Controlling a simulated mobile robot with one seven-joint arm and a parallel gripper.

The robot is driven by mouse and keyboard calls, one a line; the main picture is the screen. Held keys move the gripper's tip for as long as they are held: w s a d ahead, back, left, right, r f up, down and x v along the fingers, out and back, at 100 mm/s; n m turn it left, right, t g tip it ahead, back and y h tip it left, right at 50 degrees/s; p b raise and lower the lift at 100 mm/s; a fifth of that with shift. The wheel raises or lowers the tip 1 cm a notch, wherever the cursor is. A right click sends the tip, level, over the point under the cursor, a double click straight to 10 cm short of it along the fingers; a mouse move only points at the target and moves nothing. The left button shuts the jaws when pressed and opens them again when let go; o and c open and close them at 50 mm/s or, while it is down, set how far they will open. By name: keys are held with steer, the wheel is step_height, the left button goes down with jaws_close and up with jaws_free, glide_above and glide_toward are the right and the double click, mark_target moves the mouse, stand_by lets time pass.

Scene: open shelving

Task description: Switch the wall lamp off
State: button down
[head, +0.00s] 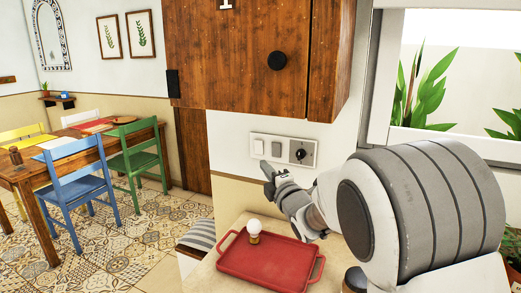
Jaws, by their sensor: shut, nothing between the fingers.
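A wall switch panel (283,150) is mounted below the wooden cabinet. It has a white rocker (258,146) at left, a grey rocker (277,149) in the middle and a dark round knob (300,154) at right. My gripper (267,172) is shut and empty, with its tip just below the panel's left part in the picture. I cannot tell whether it touches the panel. No wall lamp can be made out in this view, so whether it is lit is not shown.
A wooden cabinet (240,55) with a black knob hangs above the panel. A window (455,70) is at right. A dining table (80,155) with coloured chairs stands at left.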

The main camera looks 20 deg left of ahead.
mark_target(256, 143)
steer(key=x, duration=0.3)
steer(key=w+d+x, duration=0.1)
steer(key=x, duration=0.3)
steer(key=p+x, duration=0.1)
steer(key=x, duration=0.2)
steer(key=shift+w+d, duration=0.15)
steer(key=shift+w, duration=0.15)
steer(key=shift+w+r, duration=0.15)
steer(key=shift+w, duration=0.45)
steer(key=shift+w+d+b, duration=0.1)
steer(key=shift+w+b, duration=0.15)
steer(key=shift+b, duration=0.3)
steer(key=shift+r, duration=0.1)
steer(key=shift+s, duration=0.1)
